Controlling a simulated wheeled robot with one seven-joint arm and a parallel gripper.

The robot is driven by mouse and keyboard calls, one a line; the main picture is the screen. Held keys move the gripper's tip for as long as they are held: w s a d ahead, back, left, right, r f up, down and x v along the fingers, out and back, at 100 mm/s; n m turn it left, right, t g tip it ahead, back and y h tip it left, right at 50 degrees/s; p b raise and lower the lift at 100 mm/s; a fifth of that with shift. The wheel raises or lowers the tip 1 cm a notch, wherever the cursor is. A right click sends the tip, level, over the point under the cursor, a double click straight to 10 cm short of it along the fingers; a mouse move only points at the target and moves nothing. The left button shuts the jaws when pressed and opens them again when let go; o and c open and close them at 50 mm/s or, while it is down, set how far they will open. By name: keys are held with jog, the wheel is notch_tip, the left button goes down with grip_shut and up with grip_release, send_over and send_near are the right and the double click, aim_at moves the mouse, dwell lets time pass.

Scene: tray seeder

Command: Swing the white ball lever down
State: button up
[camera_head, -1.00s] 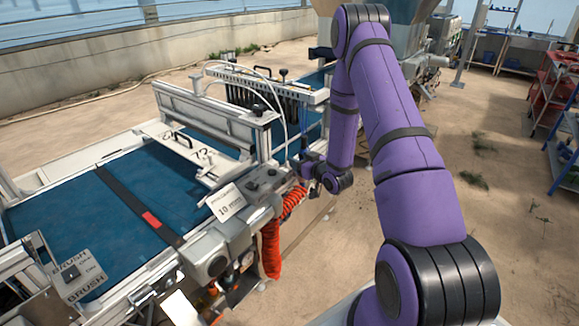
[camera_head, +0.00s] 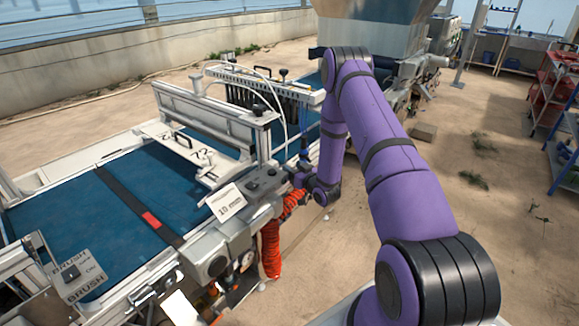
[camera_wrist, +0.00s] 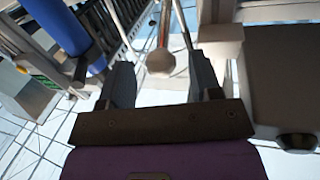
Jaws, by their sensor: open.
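In the wrist view the white ball (camera_wrist: 160,63) sits on the end of a thin metal rod. The rod runs up from the ball toward the top of the picture. My gripper (camera_wrist: 161,72) is open, with one dark finger to the left of the ball and the other to the right. The ball appears between the fingers, with a visible gap on each side; its exact depth is hard to tell. In the head view my gripper (camera_head: 298,180) is small and partly hidden beside the machine's control box, and I cannot make out the ball there.
The seeder's blue belt (camera_head: 75,205) and grey control box (camera_head: 262,188) lie left of my arm. A red coiled hose (camera_head: 271,247) hangs below the box.

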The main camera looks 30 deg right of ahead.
jog(key=shift+w+a, duration=0.15)
jog(key=shift+w, duration=1.15)
jog(key=shift+c, duration=0.2)
grip_shut()
jog(key=shift+r, duration=0.1)
jog(key=shift+w+a+r+n+g, duration=0.15)
jog(key=shift+w+r+g, duration=0.1)
jog(key=shift+r+g, duration=0.25)
jog(key=shift+w+a+r+n+g, duration=0.15)
jog(key=shift+w+r+g, duration=0.1)
jog(key=shift+g, duration=0.35)
jog(key=shift+w+a+r+n+g+h, duration=0.15)
jog(key=shift+w+r+g, duration=0.2)
jog(key=shift+g, duration=0.25)
jog(key=shift+w+r+n+g+h, duration=0.15)
jog(key=shift+w+r+g, duration=0.2)
jog(key=shift+g, duration=0.25)
jog(key=shift+w+a+r, duration=0.15)
jog(key=shift+w+r, duration=0.2)
jog(key=shift+w, duration=0.15)
